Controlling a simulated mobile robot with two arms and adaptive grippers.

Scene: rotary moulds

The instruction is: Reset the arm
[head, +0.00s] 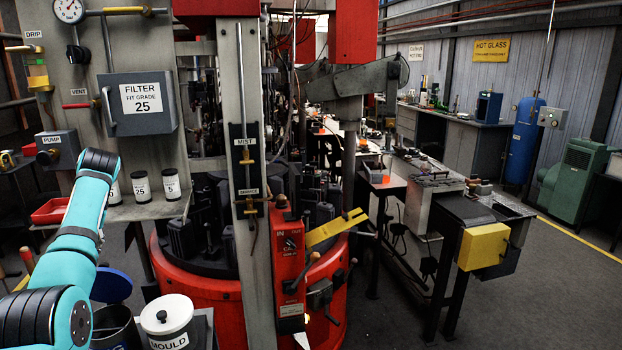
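My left arm, teal with black joint bands, comes in at the lower left of the head view. It bends upward, and its upper joint is in front of the grey panel near the PUMP box (57,150). No gripper fingers show on this arm. My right arm and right gripper are not in view. The rotary mould machine (200,290), with a red base and dark moulds, stands in the middle. A red control box (288,262) marked IN and OUT is on its front, beside a yellow bar (336,229).
A FILTER 25 box (138,105) hangs above a shelf with labelled jars (171,185) and a red tray (50,211). A white MOULD pot (167,318) stands below, near my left arm. A conveyor table (440,240) stands right. Floor at the lower right is clear.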

